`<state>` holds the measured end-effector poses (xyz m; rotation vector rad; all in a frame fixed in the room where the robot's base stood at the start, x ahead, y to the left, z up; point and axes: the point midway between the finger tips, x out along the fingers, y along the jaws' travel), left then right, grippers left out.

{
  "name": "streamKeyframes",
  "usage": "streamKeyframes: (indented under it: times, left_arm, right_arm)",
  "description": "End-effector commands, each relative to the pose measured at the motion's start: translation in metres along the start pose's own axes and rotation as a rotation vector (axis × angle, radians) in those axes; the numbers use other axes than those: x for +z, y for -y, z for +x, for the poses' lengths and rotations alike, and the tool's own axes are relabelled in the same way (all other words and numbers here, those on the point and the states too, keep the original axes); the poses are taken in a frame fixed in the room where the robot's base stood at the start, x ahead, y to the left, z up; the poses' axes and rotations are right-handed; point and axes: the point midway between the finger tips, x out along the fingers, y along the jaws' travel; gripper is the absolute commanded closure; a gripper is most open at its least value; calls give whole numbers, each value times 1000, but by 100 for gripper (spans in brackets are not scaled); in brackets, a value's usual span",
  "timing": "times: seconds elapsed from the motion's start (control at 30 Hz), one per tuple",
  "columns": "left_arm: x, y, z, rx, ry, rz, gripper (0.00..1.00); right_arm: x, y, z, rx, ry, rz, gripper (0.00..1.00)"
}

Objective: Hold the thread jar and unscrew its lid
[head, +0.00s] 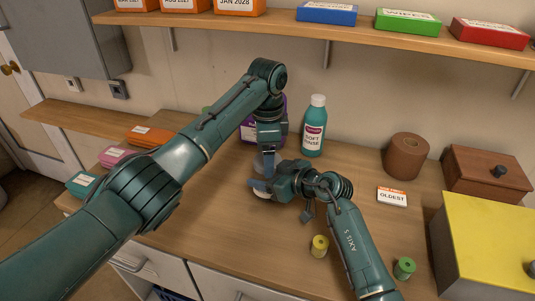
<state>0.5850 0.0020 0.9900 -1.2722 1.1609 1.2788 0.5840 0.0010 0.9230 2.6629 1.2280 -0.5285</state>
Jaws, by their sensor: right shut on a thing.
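The thread jar (258,166) stands on the wooden counter near the middle of the head view. It looks clear and is mostly covered by my grippers. My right gripper (262,186) comes in from the right and is shut on the jar's body, low down. My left gripper (269,150) points down from above at the jar's top. The lid is hidden behind the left gripper, and I cannot tell whether its fingers are open or shut, or touching the lid.
A yellow spool (320,246) and a green spool (404,268) stand at the front. A teal bottle (314,128) and a purple container (249,131) are behind. A brown roll (405,156), an "OLDEST" card (392,197) and a yellow box (490,235) are right. The counter (215,225) left of the jar is clear.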

Motion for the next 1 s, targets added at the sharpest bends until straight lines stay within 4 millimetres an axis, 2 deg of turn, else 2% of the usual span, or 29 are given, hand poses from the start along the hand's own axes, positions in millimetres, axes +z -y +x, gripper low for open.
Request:
streamKeyframes:
  times: [0.2,0.4,0.47,0.8,1.0]
  left_arm:
    - [-4,-2,-33,1,-9,7,20]
    - [-3,-1,-44,-3,-5,46,19]
    - [-3,0,-48,-7,-5,111,19]
    - [-3,0,-72,-9,-3,672,19]
    - [-2,-2,-70,-1,-5,797,19]
  right_arm:
    - [2,0,0,2,5,0,100]
    - [2,0,0,0,4,0,100]
    - [2,0,0,0,4,-1,100]
    - [2,0,0,-1,4,-1,100]
    - [2,0,0,-1,4,-1,100]
